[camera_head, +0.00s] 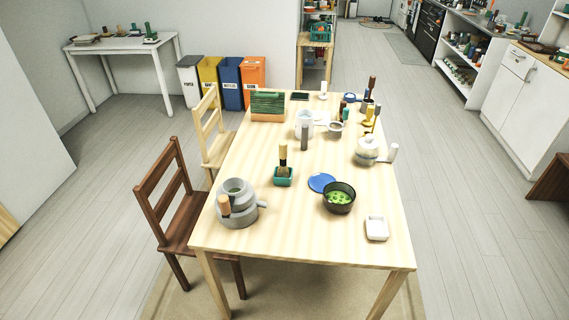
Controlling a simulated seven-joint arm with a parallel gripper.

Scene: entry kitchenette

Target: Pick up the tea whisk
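I cannot pick out the tea whisk for certain. A dark bowl (339,205) with green contents stands to the lower right, by a flat blue disc (322,182). My gripper is not in view.
The pale wooden table (290,240) has a clear front area. A small white dish (377,227) is near its right edge. A lidded pot (367,150), a white jug (304,123) and several utensils stand farther back. Chairs, including a brown one (170,195), line the left side.

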